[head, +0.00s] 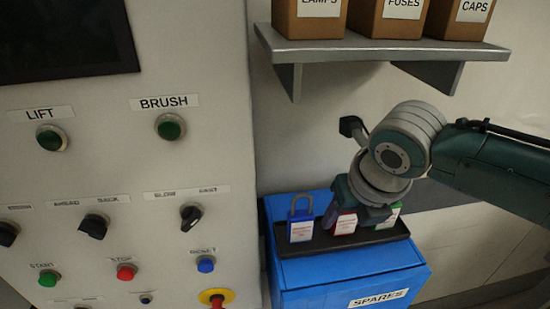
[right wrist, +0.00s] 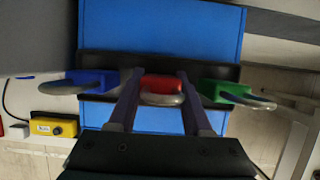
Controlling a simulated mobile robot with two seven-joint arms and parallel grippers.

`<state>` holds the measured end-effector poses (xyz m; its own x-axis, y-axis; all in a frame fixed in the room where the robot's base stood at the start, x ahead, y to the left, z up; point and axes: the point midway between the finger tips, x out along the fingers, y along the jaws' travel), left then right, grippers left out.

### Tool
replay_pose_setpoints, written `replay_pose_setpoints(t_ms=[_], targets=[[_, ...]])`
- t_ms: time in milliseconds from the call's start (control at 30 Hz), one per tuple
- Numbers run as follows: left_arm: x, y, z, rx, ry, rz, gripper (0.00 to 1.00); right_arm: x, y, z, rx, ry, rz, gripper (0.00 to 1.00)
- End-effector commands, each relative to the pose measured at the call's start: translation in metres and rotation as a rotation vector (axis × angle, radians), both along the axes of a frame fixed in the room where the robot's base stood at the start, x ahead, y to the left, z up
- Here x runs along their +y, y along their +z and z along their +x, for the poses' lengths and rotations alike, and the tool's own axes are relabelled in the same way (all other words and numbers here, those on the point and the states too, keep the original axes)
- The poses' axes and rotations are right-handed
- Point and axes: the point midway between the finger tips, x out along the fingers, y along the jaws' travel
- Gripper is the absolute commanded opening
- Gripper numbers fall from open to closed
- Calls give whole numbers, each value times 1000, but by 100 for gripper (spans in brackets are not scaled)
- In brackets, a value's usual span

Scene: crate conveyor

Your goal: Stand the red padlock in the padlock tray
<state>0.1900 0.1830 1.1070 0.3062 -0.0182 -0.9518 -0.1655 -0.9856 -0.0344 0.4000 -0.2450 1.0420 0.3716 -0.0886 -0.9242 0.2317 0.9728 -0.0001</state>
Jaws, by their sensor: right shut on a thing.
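The red padlock (head: 344,222) is upright in the head view, its white label facing out. It sits between the blue padlock (head: 301,230) and the green padlock (head: 392,217), at the black padlock tray (head: 320,246). My right gripper (head: 348,208) comes from above and is shut on the red padlock. The right wrist view shows the red padlock (right wrist: 162,83) between the two fingers, its grey shackle toward the camera. Whether its base touches the tray floor is hard to tell. My left gripper is not in view.
The tray stands on a blue cabinet (head: 340,278) labelled SPARES. A control panel (head: 120,150) with buttons and knobs rises at the left. A grey shelf (head: 380,50) with cardboard boxes hangs above. The neighbouring padlocks are close on both sides.

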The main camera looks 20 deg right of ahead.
Motion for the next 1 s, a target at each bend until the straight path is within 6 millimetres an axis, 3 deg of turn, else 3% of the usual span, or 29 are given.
replay_pose_setpoints(t_ms=[267, 300, 567, 800, 1000], targets=[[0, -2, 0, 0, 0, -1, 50, 0, -3, 0, 0, 0, -1, 0], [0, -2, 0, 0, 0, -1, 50, 0, -3, 0, 0, 0, -1, 51], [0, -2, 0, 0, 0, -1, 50, 0, -3, 0, 0, 0, -1, 79], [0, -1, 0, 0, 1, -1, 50, 0, -1, 0, 0, -1, -1, 79], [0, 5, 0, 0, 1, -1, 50, 0, 16, -5, -3, 1, -2, 79]])
